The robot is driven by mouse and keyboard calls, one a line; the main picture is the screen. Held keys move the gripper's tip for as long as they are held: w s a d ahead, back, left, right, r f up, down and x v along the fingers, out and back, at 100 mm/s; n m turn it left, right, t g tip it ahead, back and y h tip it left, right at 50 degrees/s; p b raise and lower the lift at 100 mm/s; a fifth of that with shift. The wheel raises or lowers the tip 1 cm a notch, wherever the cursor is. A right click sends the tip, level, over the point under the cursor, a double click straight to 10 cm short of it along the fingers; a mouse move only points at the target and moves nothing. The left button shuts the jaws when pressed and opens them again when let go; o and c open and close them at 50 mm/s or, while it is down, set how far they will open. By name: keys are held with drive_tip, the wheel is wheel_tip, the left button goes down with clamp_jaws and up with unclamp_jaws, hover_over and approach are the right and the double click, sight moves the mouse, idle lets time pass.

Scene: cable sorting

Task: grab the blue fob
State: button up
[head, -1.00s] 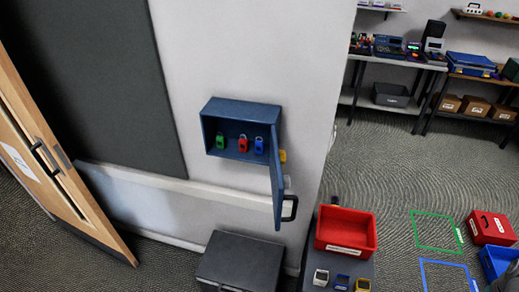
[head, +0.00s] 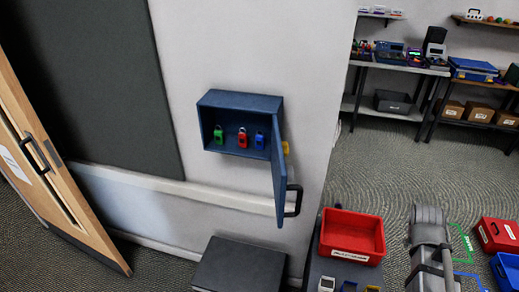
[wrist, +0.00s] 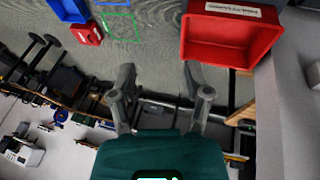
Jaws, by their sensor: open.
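The blue fob (head: 260,140) hangs at the right inside an open blue wall cabinet (head: 240,101), close to the cabinet's open door (head: 279,180). A red fob (head: 242,138) hangs in the middle and a green fob (head: 219,135) at the left. My gripper (wrist: 158,72) is open and empty in the wrist view, well away from the cabinet. The wrist view shows neither the cabinet nor the blue fob. In the head view a grey part of my arm shows at the lower right; I cannot make out the fingers there.
The cabinet door sticks out at the right with a black handle (head: 293,201). A red bin (head: 352,235) stands on a dark table with small devices in front. A dark box (head: 238,265) stands below the cabinet. Red and blue crates sit at far right. A wooden door is at left.

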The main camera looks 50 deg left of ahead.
drive_tip(key=s+a+f+n+t+y+b, duration=0.1)
drive_tip(key=s+a+f+n+b, duration=0.15)
drive_tip(key=a, duration=0.65)
drive_tip(key=s+a+f+n+t+y+b, duration=0.1)
drive_tip(key=a+n+b, duration=0.15)
drive_tip(key=a, duration=0.65)
drive_tip(key=s+a+f+n+t+y+b, duration=0.1)
drive_tip(key=s+a+f+n+b, duration=0.15)
drive_tip(key=a, duration=0.65)
drive_tip(key=s+a+f+n+t+y+b, duration=0.1)
drive_tip(key=s+a+n+y+b, duration=0.15)
drive_tip(key=s+a, duration=0.7)
drive_tip(key=s+a+f+n+y+b, duration=0.15)
drive_tip(key=s+a+n+b, duration=0.4)
drive_tip(key=a, duration=0.75)
drive_tip(key=s+d+r+n+t+y+p, duration=0.1)
drive_tip(key=s+r+n+t+y+p, duration=0.1)
drive_tip(key=r+n+p, duration=0.5)
drive_tip(key=s+d+r+n+t+y+p, duration=0.2)
drive_tip(key=s+r+n+t+p, duration=0.2)
drive_tip(key=r+n, duration=0.9)
wheel_tip(320, 180, up, 4)
drive_tip(key=p, duration=0.3)
drive_tip(key=shift+d+p, duration=0.2)
drive_tip(key=shift+p, duration=0.1)
drive_tip(key=shift+s+r+n, duration=0.1)
drive_tip(key=shift+s+n, duration=0.05)
drive_tip(key=shift+n, duration=0.1)
